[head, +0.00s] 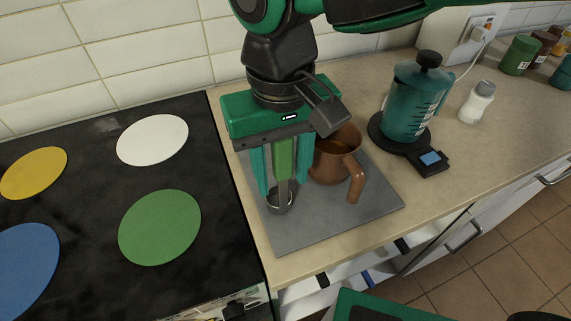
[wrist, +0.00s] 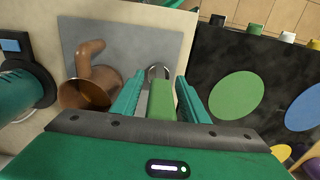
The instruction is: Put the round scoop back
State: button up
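The round scoop has a green handle (head: 284,155) and a round metal bowl (head: 280,203). It is upright, bowl down, at or just above the grey mat (head: 315,232); I cannot tell whether it touches. My gripper (head: 282,190) points down with one teal finger on each side of the handle. In the wrist view the handle (wrist: 161,100) lies between the fingers with a small gap on both sides, so the gripper (wrist: 162,78) looks open around it. The bowl's rim (wrist: 158,72) shows beyond the handle.
A copper pot (head: 330,165) stands on the mat close to the right of my gripper, its handle toward the front. A teal jug (head: 412,98) on a dark scale and a white bottle (head: 476,103) stand further right. The black hob (head: 110,175) with coloured discs lies left.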

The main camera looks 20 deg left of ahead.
notch_tip(320, 180, up, 12)
jog(key=shift+r, duration=0.15)
dwell(0.6)
jog(key=shift+s, duration=0.15)
